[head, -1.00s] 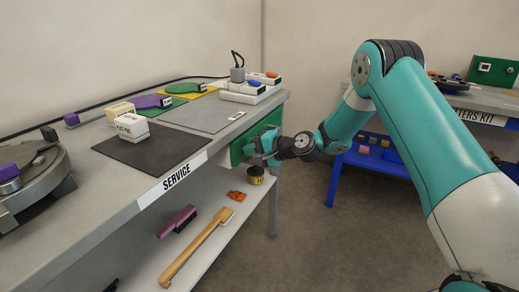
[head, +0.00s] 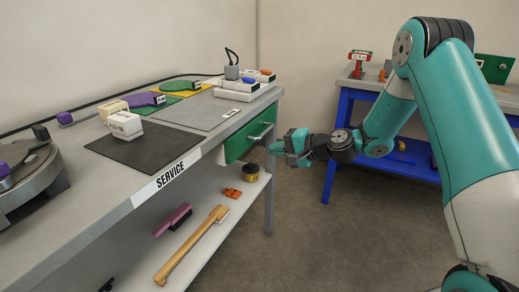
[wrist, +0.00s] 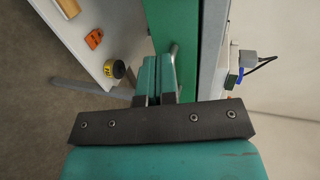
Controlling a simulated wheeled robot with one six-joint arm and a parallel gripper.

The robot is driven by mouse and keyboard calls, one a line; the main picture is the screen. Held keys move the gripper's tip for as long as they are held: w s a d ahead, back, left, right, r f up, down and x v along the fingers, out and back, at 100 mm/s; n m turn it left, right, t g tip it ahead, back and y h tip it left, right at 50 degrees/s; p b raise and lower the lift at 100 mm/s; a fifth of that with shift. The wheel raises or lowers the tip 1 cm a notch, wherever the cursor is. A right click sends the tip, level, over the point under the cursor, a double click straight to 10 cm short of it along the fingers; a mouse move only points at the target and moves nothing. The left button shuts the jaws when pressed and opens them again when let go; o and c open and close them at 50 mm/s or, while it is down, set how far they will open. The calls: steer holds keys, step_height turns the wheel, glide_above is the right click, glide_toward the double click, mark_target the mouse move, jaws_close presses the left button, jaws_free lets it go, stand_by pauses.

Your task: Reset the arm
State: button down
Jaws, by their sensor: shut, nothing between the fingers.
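My gripper (head: 278,149) is shut and empty. It hangs in the air to the right of the service bench, in front of the green drawer (head: 240,139) and apart from it in the head view. The drawer sits under the bench's right end and has a metal bar handle (head: 261,132). In the wrist view the shut fingers (wrist: 158,80) point toward the drawer front (wrist: 185,45), and the handle (wrist: 174,55) shows just beyond their tips. My teal arm reaches in from the right, bent at the elbow.
The service bench (head: 110,185) carries a dark mat (head: 130,147), a white box (head: 125,124) and paddles. Its lower shelf holds a wooden-handled brush (head: 190,245), a purple brush (head: 173,219), an orange piece (head: 232,193) and a yellow tin (head: 251,172). A blue-framed table (head: 345,110) stands behind my arm. Open floor lies between.

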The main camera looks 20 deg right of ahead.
steer(key=s+a+r+n+g, duration=0.4)
steer(key=s+a+n, duration=0.15)
steer(key=s, duration=0.25)
steer(key=s+a+r+n+g, duration=0.35)
steer(key=s+a+r, duration=0.2)
steer(key=s, duration=0.25)
steer(key=s+r+n+g+h, duration=0.25)
steer(key=s+n+h, duration=0.4)
steer(key=s, duration=1.25)
step_height(320, 180, up, 16)
steer(key=p, duration=1.6)
steer(key=shift+s+a+f+n+y, duration=0.15)
steer(key=shift+s+a+n+y, duration=0.2)
steer(key=shift+n, duration=0.1)
